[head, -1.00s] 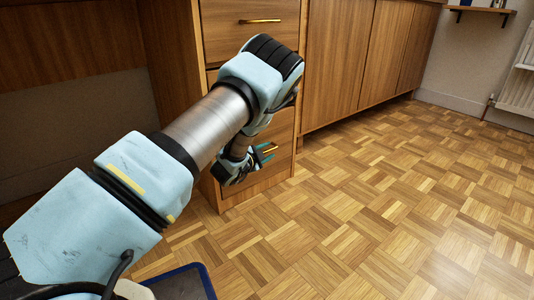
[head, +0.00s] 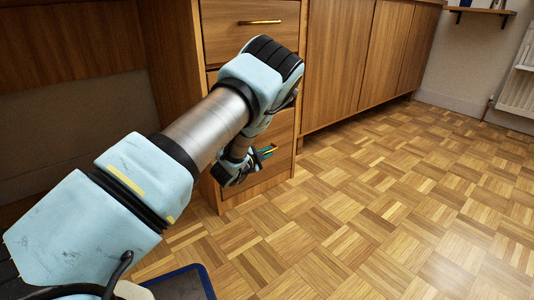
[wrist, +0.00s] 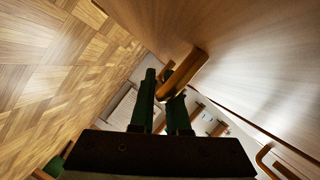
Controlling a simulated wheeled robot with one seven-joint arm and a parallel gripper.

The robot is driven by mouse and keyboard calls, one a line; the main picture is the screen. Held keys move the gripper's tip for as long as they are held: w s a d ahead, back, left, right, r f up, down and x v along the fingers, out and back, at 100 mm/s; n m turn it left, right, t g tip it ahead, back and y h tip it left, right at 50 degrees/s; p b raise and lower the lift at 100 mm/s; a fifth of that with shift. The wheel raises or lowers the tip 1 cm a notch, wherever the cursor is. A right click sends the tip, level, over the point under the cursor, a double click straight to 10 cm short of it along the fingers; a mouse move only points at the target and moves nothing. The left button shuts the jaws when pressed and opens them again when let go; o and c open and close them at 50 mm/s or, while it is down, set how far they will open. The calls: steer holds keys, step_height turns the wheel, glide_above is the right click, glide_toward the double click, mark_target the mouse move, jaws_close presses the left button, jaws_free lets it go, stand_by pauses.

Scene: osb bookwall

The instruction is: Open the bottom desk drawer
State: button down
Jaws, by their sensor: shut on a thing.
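The bottom drawer (head: 282,165) of the wooden desk pedestal is partly hidden behind my arm in the head view. It looks shut or nearly so. Its brass bar handle (wrist: 183,74) shows in the wrist view, with its near end at the fingertips. My gripper (head: 268,153) is at the drawer front, its dark green fingers closed on the handle. The gripper also shows in the wrist view (wrist: 163,98), with one finger on each side of the bar. The exact contact is partly hidden by the fingers.
The top drawer (head: 240,38) with its brass handle is shut above. Wooden cabinets (head: 350,60) continue to the right. The parquet floor (head: 400,200) in front and to the right is clear. A radiator (head: 517,92) is on the far right wall.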

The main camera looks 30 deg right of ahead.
stand_by(0.8)
steer(key=s+d+p, duration=0.2)
steer(key=s+p, duration=0.2)
steer(key=s, duration=0.9)
steer(key=s+d+p, duration=0.3)
steer(key=s+p, duration=0.1)
steer(key=s, duration=1)
steer(key=shift+d, duration=0.1)
steer(key=c, duration=0.9)
jaws_free()
steer(key=p+v, duration=0.4)
steer(key=v, duration=0.6)
steer(key=shift+a, duration=0.35)
steer(key=shift+s+r, duration=0.1)
steer(key=shift+s, duration=0.05)
